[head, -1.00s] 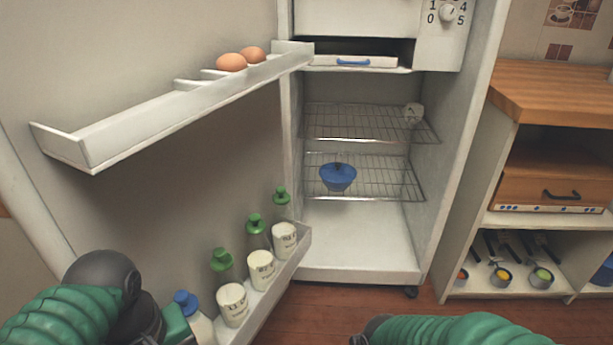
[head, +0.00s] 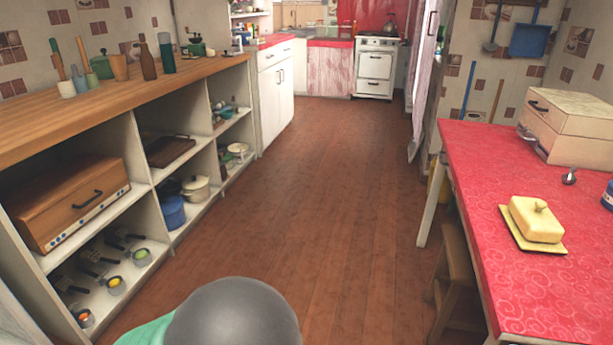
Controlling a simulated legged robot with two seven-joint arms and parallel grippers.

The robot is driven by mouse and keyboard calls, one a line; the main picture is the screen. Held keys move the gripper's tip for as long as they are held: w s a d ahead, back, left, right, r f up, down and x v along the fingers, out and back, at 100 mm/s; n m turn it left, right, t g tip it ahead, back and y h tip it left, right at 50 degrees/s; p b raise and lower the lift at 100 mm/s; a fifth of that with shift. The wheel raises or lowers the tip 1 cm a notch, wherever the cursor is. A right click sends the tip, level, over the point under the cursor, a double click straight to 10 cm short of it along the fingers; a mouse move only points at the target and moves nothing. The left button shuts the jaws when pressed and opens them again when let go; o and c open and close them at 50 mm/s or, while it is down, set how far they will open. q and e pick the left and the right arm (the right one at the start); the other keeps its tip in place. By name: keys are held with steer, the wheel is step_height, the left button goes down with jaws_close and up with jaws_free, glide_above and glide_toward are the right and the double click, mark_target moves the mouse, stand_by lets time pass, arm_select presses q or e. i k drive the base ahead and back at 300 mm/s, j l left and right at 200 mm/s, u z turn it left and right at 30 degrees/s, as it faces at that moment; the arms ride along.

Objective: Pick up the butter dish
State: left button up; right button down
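The butter dish (head: 537,221) is a pale yellow block-shaped lid with a small knob, on a flat yellow plate. It sits on the red patterned table (head: 497,172) at the right of the head view. Neither gripper shows in the head view. Only a dark rounded joint and a bit of green sleeve of my own arm show at the bottom edge, well to the left of the table and apart from the dish.
A small metal object (head: 569,178) and a cream box (head: 570,125) stand behind the dish. A wooden stool (head: 460,285) is tucked by the table. Open shelves under a wooden counter (head: 130,92) line the left. The floor (head: 310,190) between is clear.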

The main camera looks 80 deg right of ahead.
mark_target(534, 227)
steer(key=z, duration=2.85)
